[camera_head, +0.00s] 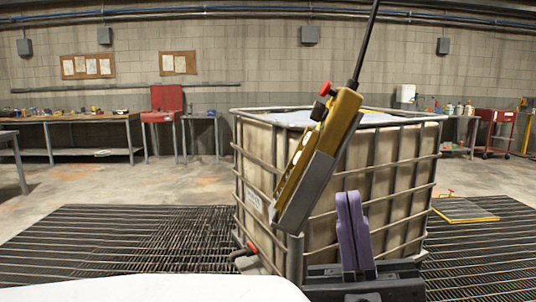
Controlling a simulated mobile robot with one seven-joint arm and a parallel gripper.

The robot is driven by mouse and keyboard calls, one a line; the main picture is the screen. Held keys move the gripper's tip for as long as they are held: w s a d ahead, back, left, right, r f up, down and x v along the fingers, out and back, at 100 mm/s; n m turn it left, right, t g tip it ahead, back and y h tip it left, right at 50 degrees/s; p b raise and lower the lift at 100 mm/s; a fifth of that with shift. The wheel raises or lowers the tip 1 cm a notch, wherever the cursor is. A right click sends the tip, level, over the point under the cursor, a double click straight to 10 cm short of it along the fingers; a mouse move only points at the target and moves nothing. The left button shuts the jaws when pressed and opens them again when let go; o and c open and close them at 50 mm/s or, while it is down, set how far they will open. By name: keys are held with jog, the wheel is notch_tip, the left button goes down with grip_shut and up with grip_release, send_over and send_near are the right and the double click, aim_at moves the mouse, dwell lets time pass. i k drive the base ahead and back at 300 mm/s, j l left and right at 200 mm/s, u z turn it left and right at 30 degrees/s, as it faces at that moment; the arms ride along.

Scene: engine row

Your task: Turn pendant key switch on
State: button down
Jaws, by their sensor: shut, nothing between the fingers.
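The yellow pendant (327,141) hangs tilted on a black cable (366,40) at the middle of the head view. It has a grey side (303,187) and a red button (326,89) sticking out near its top. A small dark part (318,110) sits on its left edge below the button; I cannot tell whether this is the key switch or how it is set. My gripper (349,200) points up, to the lower right of the pendant. Its purple fingers are together with nothing between them. In the picture, they stand apart from the pendant.
A caged white tank (404,126) stands behind the pendant and my gripper. Dark floor grating (130,235) spreads on both sides. A yellow-edged floor plate (465,210) lies at the right. A workbench (90,120) is at the back left, and a red cart (494,130) is at the back right.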

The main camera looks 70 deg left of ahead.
aim_at(319, 113)
jog(key=u, duration=1.75)
